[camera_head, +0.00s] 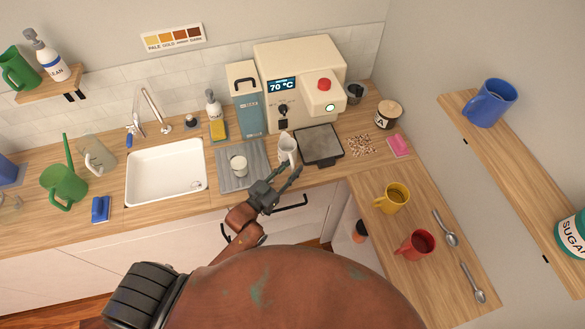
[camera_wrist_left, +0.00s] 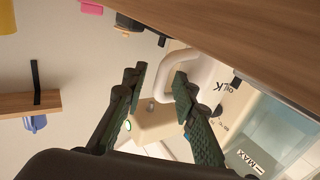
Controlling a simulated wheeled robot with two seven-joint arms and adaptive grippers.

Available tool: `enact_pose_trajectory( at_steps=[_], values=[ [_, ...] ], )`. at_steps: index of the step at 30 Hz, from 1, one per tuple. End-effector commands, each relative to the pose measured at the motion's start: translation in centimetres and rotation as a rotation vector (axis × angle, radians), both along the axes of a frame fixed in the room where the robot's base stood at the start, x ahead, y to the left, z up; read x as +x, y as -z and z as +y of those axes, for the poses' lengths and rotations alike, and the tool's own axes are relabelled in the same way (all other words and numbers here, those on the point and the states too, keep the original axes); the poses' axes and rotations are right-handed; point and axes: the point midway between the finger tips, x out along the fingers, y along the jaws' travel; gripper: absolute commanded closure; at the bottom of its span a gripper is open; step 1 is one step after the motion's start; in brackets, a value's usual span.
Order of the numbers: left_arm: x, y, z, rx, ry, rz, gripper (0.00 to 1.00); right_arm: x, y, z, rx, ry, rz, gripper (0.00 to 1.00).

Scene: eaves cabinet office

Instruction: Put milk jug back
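The white milk jug (camera_head: 287,146) stands upright on the counter between a grey ribbed mat and a dark square tray. In the left wrist view the jug (camera_wrist_left: 205,72) shows part of its lettering, and its handle loop lies at the gap between my fingertips. My left gripper (camera_head: 287,174) is at the counter's front edge, close to the jug. In the left wrist view the left gripper (camera_wrist_left: 160,84) has its fingers apart, with the handle near their tips. I cannot tell whether a finger touches it. My right gripper is not in view.
A white cup (camera_head: 239,166) stands on the grey mat (camera_head: 230,182), left of the jug. The dark tray (camera_head: 318,145) is close on the right, before the cream machine (camera_head: 300,70). A blue-grey container (camera_head: 246,108) stands behind. Yellow (camera_head: 392,198) and red (camera_head: 415,245) mugs stand on the right counter.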

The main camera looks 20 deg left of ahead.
Motion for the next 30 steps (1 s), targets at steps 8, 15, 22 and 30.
enact_pose_trajectory(
  at_steps=[8, 15, 22, 30],
  values=[
    [-4.7, 0.4, 1.9, 0.002, -0.001, 0.007, 0.74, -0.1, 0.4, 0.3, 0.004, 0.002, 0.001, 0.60],
    [-9.0, 0.3, 3.6, 0.003, 0.000, 0.004, 0.74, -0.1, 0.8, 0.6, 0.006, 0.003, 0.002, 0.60],
    [-10.9, 0.2, 4.4, 0.001, 0.000, 0.003, 0.74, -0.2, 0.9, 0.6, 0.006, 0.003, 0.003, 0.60],
    [-11.0, 0.2, 4.4, 0.001, 0.000, 0.002, 0.74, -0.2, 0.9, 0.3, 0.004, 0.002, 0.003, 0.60]
  ],
)
